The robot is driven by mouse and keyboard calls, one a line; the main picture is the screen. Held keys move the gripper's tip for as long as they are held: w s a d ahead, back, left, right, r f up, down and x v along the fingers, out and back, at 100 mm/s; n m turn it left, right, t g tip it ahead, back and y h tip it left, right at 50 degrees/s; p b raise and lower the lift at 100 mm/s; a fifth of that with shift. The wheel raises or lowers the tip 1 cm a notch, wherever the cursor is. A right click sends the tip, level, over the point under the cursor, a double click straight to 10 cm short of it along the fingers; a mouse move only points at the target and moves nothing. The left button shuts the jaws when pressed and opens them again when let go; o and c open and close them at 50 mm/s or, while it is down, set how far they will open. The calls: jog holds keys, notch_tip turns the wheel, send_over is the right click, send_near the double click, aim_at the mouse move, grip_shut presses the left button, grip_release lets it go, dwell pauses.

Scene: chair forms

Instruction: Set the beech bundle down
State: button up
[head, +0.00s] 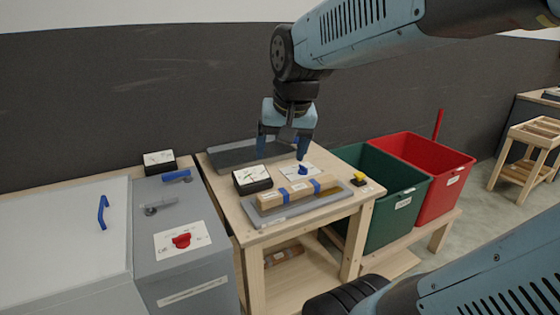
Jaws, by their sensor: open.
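The beech bundle (298,192) is a pale wooden block bound with blue bands. It lies on a grey tray (335,204) near the front of the wooden table (237,217). My gripper (285,150) points down above the back part of the table, behind the bundle and apart from it. Its fingers are open with nothing between them.
A black-framed dial (252,179) and a plate with a blue knob (303,170) sit behind the bundle. A yellow button (359,178) is to its right. Green (401,205) and red (447,187) bins stand right. A grey cabinet (180,215) stands left.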

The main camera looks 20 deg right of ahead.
jog(key=s+a+n+t, duration=0.1)
jog(key=s+n, duration=0.3)
jog(key=s, duration=0.2)
jog(key=shift+s, duration=0.15)
